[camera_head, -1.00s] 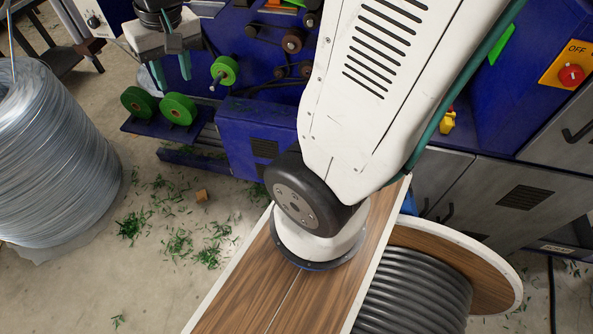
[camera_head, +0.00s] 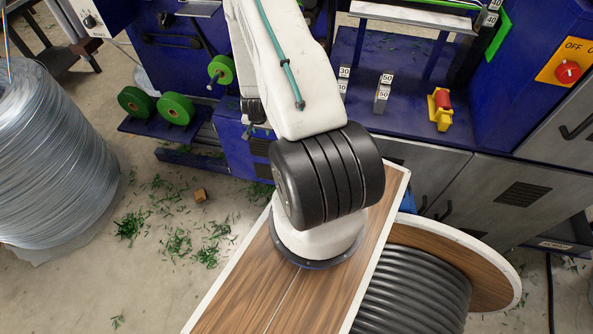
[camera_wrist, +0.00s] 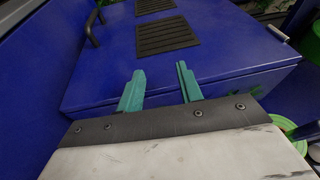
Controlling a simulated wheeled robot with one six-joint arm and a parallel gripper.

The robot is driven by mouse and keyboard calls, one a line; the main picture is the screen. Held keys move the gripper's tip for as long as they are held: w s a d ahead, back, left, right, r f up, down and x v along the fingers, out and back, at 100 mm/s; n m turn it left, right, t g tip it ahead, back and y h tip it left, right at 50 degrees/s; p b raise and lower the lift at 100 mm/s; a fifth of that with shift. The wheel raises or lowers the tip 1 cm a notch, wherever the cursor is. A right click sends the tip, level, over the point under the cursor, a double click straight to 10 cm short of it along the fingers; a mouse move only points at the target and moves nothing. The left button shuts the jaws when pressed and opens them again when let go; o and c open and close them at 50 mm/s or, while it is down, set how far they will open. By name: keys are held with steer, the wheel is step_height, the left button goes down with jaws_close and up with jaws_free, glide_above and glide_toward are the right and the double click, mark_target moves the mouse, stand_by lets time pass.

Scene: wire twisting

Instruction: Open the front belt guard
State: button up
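In the wrist view a blue metal cover (camera_wrist: 225,56) with black slotted vents fills the middle. I take it for the front belt guard, though no label shows. A dark bar handle (camera_wrist: 92,28) stands at its left, and a small silver handle (camera_wrist: 278,33) is at its far right edge. The cover looks shut. My gripper (camera_wrist: 161,71) has two teal fingers apart with nothing between them. They point over the cover's near part, clear of both handles; contact with the cover cannot be told. In the head view my gripper is hidden.
Green rollers (camera_head: 174,109) sit on a low blue rail at left. A large wire coil (camera_head: 55,155) stands on the floor at far left. A yellow-and-red part (camera_head: 440,108) and numbered blocks (camera_head: 384,90) stand on the blue bench at right.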

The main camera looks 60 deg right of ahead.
steer(key=s+d+f+m, duration=0.1)
steer(key=s+f, duration=0.3)
steer(key=f, duration=0.3)
steer(key=s+d+f+m+g+h, duration=0.1)
steer(key=s+f, duration=0.3)
steer(key=f, duration=0.4)
steer(key=s+d+f, duration=0.2)
steer(key=s+f, duration=0.3)
steer(key=f, duration=0.3)
steer(key=shift+d+f+m+g+h, duration=0.15)
steer(key=shift+f+m+g+h, duration=0.15)
steer(key=shift+m, duration=0.1)
jaws_close()
